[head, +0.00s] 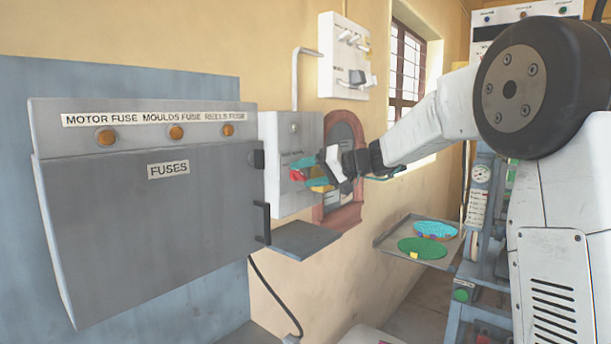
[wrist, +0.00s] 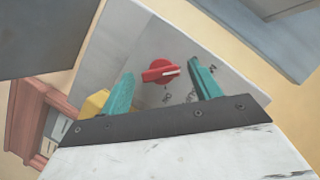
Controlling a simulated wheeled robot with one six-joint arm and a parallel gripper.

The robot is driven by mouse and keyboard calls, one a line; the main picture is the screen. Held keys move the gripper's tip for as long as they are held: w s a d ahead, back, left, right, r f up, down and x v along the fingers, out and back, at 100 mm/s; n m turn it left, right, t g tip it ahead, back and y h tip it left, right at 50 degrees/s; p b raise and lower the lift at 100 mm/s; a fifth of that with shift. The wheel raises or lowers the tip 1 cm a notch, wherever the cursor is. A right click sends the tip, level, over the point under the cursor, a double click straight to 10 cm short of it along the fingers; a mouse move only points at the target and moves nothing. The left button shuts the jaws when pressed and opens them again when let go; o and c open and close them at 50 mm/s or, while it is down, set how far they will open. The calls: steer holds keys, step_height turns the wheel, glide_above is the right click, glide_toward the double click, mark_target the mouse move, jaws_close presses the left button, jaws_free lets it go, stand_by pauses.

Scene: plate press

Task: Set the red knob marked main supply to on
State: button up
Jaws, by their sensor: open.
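The red knob (wrist: 160,71) sits on the front of a light grey switch box (wrist: 140,32), seen between my fingers in the wrist view. It has a white pointer mark along its grip. In the head view the knob (head: 297,174) is small and partly covered by my gripper (head: 309,168). My gripper (wrist: 157,90) is open, with one teal finger on each side of the knob and a gap to it. I cannot tell whether the fingertips reach the panel. Small dark lettering lies near the knob, too small to read here.
A large grey fuse box (head: 150,210) stands at the left, with a handle on its right side. A small grey shelf (head: 303,240) sits below the switch box. A yellow part (wrist: 95,104) lies beside one finger. A red-framed window (head: 343,216) is right of the box.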

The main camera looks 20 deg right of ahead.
steer(key=shift+w+a, duration=0.25)
steer(key=shift+f, duration=0.1)
steer(key=c, duration=1)
